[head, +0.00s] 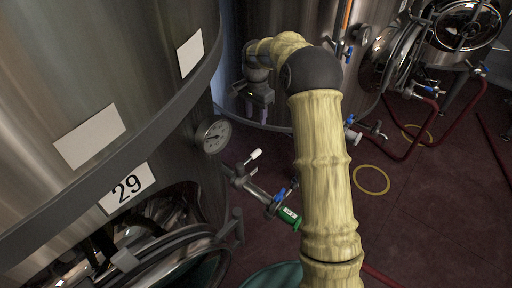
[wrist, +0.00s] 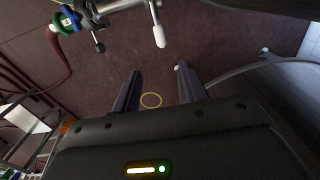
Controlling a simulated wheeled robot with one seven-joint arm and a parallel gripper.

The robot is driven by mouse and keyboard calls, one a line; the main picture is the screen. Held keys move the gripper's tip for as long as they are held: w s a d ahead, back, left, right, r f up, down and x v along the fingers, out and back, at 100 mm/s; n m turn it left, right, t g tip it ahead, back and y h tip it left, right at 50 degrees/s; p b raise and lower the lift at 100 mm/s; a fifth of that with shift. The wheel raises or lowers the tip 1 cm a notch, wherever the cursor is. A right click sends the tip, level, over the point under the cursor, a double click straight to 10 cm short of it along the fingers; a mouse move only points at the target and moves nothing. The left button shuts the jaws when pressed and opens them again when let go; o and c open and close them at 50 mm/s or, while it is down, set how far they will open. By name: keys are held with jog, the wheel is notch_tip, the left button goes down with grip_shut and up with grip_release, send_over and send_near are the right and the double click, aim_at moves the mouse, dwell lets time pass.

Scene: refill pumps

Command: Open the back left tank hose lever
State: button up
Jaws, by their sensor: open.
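A metal outlet pipe comes off the large steel tank (head: 150,90) numbered 29. It carries a lever with a white tip (head: 255,154), a blue handle (head: 280,194) and a green coupling (head: 290,217). In the wrist view, a white-tipped lever (wrist: 159,34) hangs at the top, beyond my fingers and apart from them. A blue and green coupling (wrist: 66,20) is at upper left. My gripper (head: 260,96) is open and empty beside the tank; its two fingers (wrist: 158,90) also show in the wrist view. I cannot tell which lever is the back left one.
A second steel tank (head: 300,20) stands behind, with blue-handled valves (head: 345,50) and a lower outlet (head: 353,134). A dial gauge (head: 213,135) sticks out of the near tank. Red hoses (head: 435,112) and a yellow ring (head: 371,180) lie on the dark red floor.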

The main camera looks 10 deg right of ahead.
aim_at(256, 152)
notch_tip(256, 152, down, 17)
jog(key=shift+f+p, duration=0.2)
jog(key=shift+p, duration=0.45)
dwell(0.4)
grip_shut()
